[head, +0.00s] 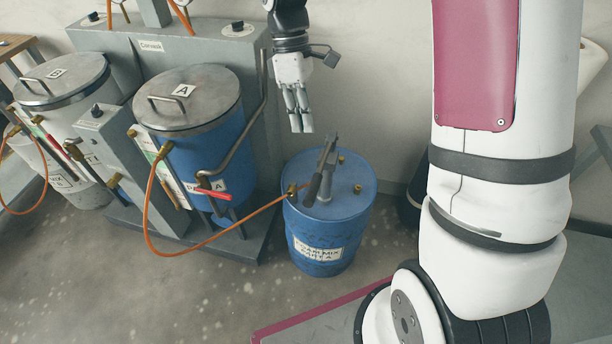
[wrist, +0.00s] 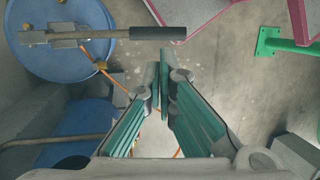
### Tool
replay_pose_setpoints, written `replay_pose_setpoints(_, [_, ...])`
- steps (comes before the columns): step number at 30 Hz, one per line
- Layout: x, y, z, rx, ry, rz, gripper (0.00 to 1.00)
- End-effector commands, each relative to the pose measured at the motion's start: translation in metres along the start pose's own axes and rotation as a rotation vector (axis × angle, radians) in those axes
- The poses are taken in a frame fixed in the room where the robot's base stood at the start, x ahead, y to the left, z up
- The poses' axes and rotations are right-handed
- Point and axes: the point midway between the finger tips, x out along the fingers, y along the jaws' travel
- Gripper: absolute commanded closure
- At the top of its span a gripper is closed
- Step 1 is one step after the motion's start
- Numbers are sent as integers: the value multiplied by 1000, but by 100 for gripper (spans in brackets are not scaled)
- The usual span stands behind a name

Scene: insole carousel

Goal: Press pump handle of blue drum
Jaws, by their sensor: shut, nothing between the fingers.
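The blue drum (head: 322,230) stands on the floor in the middle of the head view, with a label on its front. Its pump handle (head: 327,158) rises from the top, and a dark grip hangs at its lower end. In the wrist view the drum (wrist: 70,65) is at the upper left, and the handle's black grip (wrist: 158,33) points right. My gripper (head: 301,128) hangs above and slightly left of the drum, apart from the handle. In the wrist view my gripper (wrist: 164,62) has its fingertips together, empty, below the grip in the picture.
An orange hose (head: 235,232) runs from the drum to the tank station at left. The blue tank A (head: 205,145) and grey tank B (head: 75,115) stand there. A red-edged platform (head: 320,312) lies at lower right. A green bracket (wrist: 285,42) shows in the wrist view.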

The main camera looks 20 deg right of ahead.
Motion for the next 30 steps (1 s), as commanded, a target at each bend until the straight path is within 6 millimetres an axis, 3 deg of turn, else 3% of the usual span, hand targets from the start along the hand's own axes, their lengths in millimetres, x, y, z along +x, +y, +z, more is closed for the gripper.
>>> replay_pose_setpoints(10, [1, 0, 0, 0, 0, 0, 100])
replay_pose_setpoints(14, [11, -1, 0, 0, -1, -3, 100])
replay_pose_setpoints(30, [109, -2, 1, -1, -2, -4, 100])
